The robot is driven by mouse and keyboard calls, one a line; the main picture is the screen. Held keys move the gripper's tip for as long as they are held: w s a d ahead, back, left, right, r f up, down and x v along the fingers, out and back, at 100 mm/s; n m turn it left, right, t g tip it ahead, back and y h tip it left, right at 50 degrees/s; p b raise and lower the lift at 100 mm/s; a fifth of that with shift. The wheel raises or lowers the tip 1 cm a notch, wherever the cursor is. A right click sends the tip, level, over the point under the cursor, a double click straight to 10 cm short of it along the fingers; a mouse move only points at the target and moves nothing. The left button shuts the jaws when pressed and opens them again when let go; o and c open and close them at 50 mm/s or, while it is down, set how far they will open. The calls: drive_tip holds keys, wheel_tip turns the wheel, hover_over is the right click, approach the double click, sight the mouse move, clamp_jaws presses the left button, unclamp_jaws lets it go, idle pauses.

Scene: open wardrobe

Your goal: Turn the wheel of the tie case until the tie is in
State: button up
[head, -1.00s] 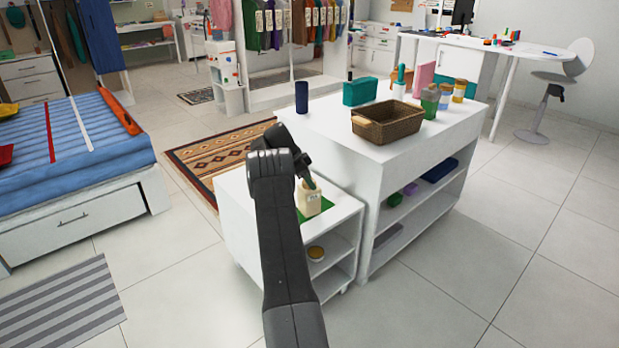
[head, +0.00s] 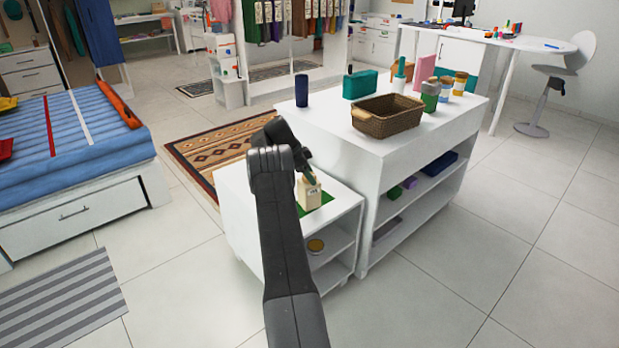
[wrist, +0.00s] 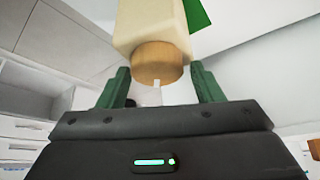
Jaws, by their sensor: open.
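The tie case is a small cream box (head: 309,192) on a green mat (head: 326,198) on top of a low white cabinet. In the wrist view the cream case (wrist: 148,22) is at the top, with its round wooden wheel (wrist: 160,64) facing me. My gripper (wrist: 163,80) is open, with one green finger on each side of the wheel and a visible gap at each side. In the head view my arm hides part of the case, and a green finger (head: 308,176) shows at its top. I cannot make out the tie.
A taller white shelf unit (head: 345,160) stands right beside the low cabinet (head: 340,225). A wicker basket (head: 387,118), a dark blue cup (head: 301,91) and several bottles are on it. A bed (head: 70,150) is at the left.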

drive_tip(key=shift+f+n+t+b, duration=0.3)
drive_tip(key=shift+n+b, duration=0.3)
drive_tip(key=shift+b, duration=0.3)
drive_tip(key=shift+n+t+y+b, duration=0.3)
drive_tip(key=shift+n+t+b, duration=0.2)
drive_tip(key=shift+n+b, duration=0.6)
drive_tip(key=n+b, duration=0.1)
drive_tip(key=n+t+y, duration=0.1)
drive_tip(key=n, duration=0.1)
drive_tip(key=shift+r+n+b, duration=0.2)
drive_tip(key=shift+n+b, duration=0.1)
drive_tip(key=shift+b, duration=0.1)
drive_tip(key=n+t+y, duration=0.1)
drive_tip(key=n, duration=0.2)
drive_tip(key=shift+r+p, duration=0.2)
drive_tip(key=shift+p, duration=0.1)
drive_tip(key=n+t+y+p, duration=0.1)
drive_tip(key=n, duration=0.1)
drive_tip(key=shift+r+n+y+p, duration=0.15)
drive_tip(key=shift+n+y+p, duration=0.15)
drive_tip(key=shift+p, duration=0.1)
drive_tip(key=shift+n+y+p, duration=0.3)
drive_tip(key=shift+n+p, duration=0.4)
drive_tip(key=shift+n, duration=0.1)
drive_tip(key=shift+f+n, duration=0.25)
drive_tip(key=shift+n, duration=0.15)
